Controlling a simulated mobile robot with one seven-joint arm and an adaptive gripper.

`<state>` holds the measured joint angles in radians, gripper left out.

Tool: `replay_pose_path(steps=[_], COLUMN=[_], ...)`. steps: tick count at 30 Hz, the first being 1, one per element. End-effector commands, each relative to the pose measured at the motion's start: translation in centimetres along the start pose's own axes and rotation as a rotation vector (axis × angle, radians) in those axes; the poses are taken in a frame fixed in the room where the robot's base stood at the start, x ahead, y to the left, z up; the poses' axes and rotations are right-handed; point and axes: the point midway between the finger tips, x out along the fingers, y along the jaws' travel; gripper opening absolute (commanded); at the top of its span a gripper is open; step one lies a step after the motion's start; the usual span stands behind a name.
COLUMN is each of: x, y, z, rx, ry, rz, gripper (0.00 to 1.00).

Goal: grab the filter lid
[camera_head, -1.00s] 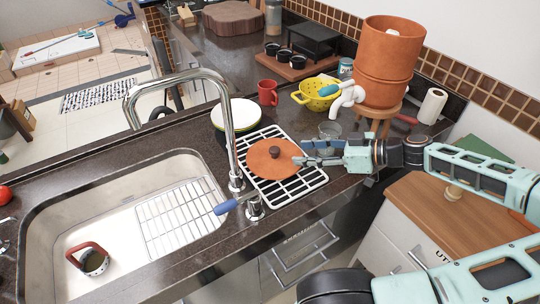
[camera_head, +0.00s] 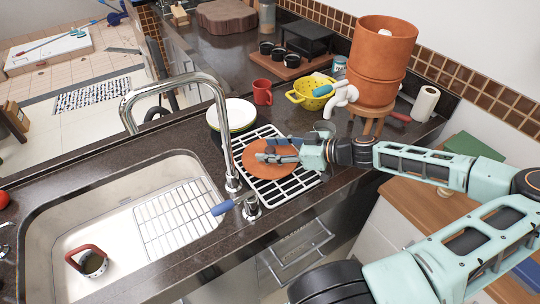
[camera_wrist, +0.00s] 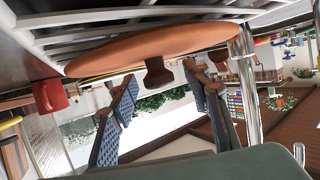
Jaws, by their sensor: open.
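The filter lid (camera_head: 262,167) is a round terracotta disc lying on the white wire rack beside the sink. My gripper (camera_head: 272,149) is over the lid, its fingers pointing left, and covers the knob in the head view. In the wrist view the lid (camera_wrist: 120,53) appears upside down, with its dark knob (camera_wrist: 158,74) pointing down in the picture. My gripper (camera_wrist: 162,98) is open there, its two blue-padded fingers on either side of the knob's line. A gap shows around the knob; I cannot tell how far the fingertips reach past it.
The white rack (camera_head: 287,187) lies on the dark counter. The tall chrome faucet (camera_head: 226,130) stands just left of the lid. White plates (camera_head: 237,113), a red mug (camera_head: 262,92), a yellow colander (camera_head: 302,98) and the terracotta filter (camera_head: 378,65) stand behind. The sink (camera_head: 60,215) is left.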

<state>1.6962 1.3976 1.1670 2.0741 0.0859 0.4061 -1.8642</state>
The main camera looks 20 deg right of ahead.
Motion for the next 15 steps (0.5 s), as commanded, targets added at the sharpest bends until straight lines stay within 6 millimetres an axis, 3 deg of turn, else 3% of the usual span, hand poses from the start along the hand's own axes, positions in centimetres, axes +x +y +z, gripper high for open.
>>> replay_pose_path(steps=[7, 15], x=[0.15, 0.13], y=[0.02, 0.02], z=[0.03, 0.03], rx=[0.0, 0.001], ry=[0.0, 0.0], rz=[0.0, 0.0], gripper=[0.43, 0.13])
